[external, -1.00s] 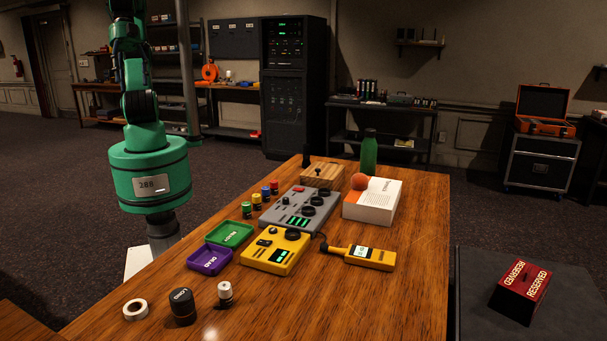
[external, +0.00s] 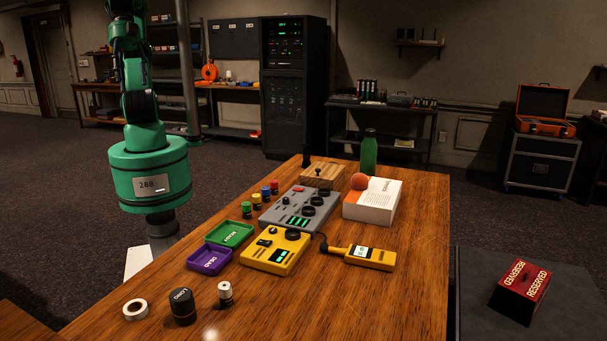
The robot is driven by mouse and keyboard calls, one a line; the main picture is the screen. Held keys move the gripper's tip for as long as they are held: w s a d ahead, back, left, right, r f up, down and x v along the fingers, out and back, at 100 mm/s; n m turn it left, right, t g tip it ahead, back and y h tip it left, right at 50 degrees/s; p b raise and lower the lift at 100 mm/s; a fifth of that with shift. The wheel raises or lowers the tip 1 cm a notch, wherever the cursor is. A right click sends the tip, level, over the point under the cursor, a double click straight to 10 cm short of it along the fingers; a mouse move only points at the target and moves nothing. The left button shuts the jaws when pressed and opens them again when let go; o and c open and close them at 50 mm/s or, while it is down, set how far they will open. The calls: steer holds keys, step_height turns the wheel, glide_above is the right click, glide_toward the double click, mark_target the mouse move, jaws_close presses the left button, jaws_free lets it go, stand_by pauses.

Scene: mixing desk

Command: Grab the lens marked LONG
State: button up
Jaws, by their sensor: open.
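The lens marked LONG (external: 182,308) is a short black cylinder standing upright near the front left of the wooden table, with white lettering on its top. A white ring (external: 135,310) lies just left of it. A small white-and-dark cylinder (external: 225,293) stands just right of it. My green arm rises at the left, beyond the table's left edge, and runs out of the top of the picture. My gripper is not in view, and nothing is seen touching the lens.
Behind the lens on the table (external: 400,290) are a purple tray (external: 209,260), a green tray (external: 230,233), a yellow device (external: 275,251), a grey mixer (external: 300,209) and a yellow handheld meter (external: 368,257). The front right is clear.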

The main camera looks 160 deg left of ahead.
steer(key=w+r+g+p, duration=0.1)
steer(key=w+r, duration=0.3)
steer(key=w, duration=0.6)
steer(key=n+g+p, duration=0.3)
steer(key=g+p, duration=0.2)
steer(key=p, duration=0.1)
glide_above(180, 295)
step_height(180, 295, down, 35)
steer(key=shift+f, duration=0.2)
steer(key=shift+f, duration=4.3)
steer(key=shift+f, duration=0.1)
